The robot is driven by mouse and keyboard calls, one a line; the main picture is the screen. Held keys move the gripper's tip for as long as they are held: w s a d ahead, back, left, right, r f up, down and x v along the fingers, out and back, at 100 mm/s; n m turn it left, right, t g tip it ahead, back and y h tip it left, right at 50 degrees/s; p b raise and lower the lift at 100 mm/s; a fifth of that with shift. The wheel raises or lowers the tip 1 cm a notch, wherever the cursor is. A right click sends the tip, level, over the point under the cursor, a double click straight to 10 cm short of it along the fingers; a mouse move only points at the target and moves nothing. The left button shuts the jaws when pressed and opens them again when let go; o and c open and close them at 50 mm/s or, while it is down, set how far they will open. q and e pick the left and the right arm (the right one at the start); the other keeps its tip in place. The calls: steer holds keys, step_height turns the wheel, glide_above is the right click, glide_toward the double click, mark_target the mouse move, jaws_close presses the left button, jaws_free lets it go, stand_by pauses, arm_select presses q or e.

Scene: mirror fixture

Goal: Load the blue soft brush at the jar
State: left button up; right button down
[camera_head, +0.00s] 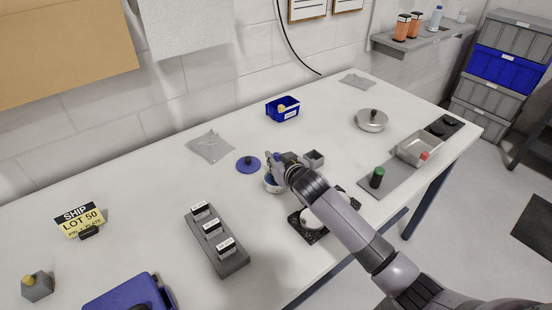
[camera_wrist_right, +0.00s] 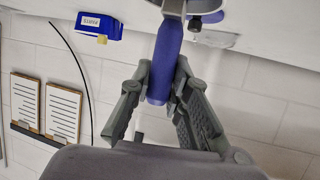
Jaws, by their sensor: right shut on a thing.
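The jar (camera_head: 271,184) is a small round vessel with blue showing inside its rim, near the middle of the table. A round blue lid (camera_head: 248,165) with a knob lies just left of it. My right gripper (camera_head: 279,162) is over the jar's right side. In the right wrist view my right gripper (camera_wrist_right: 162,88) is shut on the blue handle of the brush (camera_wrist_right: 165,55), with a metal part beyond it at the top edge. The brush's tip is hidden, so I cannot tell whether it touches the jar's contents. My left gripper is not in view.
A dark speckled plate with a round white disc (camera_head: 311,218) lies beneath my right arm. A grey block with labelled slots (camera_head: 232,262) stands front left. A blue bin (camera_head: 283,115) stands behind, a round metal tin (camera_head: 371,126) and a grey tray (camera_head: 407,151) to the right.

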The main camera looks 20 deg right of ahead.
steer(key=shift+r+p, duration=3.35)
steer(key=shift+r, duration=0.15)
steer(key=shift+f, duration=0.1)
